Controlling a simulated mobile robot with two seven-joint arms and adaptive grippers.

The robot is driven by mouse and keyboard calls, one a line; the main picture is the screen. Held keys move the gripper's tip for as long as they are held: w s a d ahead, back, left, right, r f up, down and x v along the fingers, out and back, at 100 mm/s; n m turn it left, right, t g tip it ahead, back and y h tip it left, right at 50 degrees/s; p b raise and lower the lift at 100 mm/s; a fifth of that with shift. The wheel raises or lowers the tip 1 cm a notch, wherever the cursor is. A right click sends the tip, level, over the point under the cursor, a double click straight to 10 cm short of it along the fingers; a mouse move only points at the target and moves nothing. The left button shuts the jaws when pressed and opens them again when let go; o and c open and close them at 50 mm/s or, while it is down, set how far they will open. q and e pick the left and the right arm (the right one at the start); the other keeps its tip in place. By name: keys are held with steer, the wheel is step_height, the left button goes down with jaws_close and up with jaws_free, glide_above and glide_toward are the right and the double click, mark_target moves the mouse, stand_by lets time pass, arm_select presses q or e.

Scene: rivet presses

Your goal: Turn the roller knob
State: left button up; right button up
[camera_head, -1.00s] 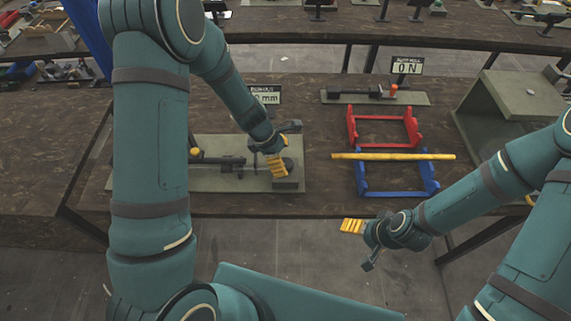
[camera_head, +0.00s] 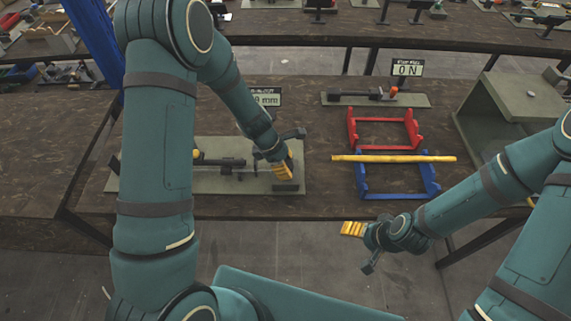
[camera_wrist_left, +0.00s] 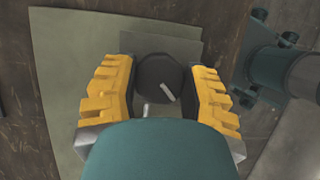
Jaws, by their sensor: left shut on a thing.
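The roller knob, a dark round knob with a pale mark (camera_wrist_left: 157,74), sits between the yellow fingers of my left gripper (camera_wrist_left: 160,90) in the left wrist view. The fingers are shut on its sides. In the head view my left gripper (camera_head: 283,172) is at the right end of the grey-green base plate (camera_head: 210,183), and the knob is hidden by it. A dark roller mechanism (camera_head: 218,161) lies along that plate. My right gripper (camera_head: 352,229) hangs in front of the table edge, away from everything; its finger gap is not clear.
A display sign (camera_head: 267,97) behind the plate is partly hidden by my left arm. Red (camera_head: 384,129) and blue (camera_head: 398,193) frames stand to the right, with a yellow rod (camera_head: 393,158) across the blue one. A grey-green box (camera_head: 510,115) is at far right.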

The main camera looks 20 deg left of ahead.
arm_select(q)
steer(key=shift+s+m, duration=0.1)
steer(key=shift+m, duration=0.2)
steer(key=shift+m+g+p, duration=0.3)
steer(key=shift+m+p, duration=0.15)
steer(key=shift+m, duration=0.05)
steer(key=shift+m+g+p, duration=0.4)
steer(key=shift+m+g, duration=0.1)
steer(key=shift+m, duration=0.7)
steer(key=shift+f+m+g, duration=0.1)
steer(key=shift+m+g, duration=0.4)
steer(key=shift+m, duration=0.7)
steer(key=shift+m+g, duration=0.5)
steer(key=shift+m, duration=1)
steer(key=shift+y, duration=0.3)
steer(key=o, duration=1.2)
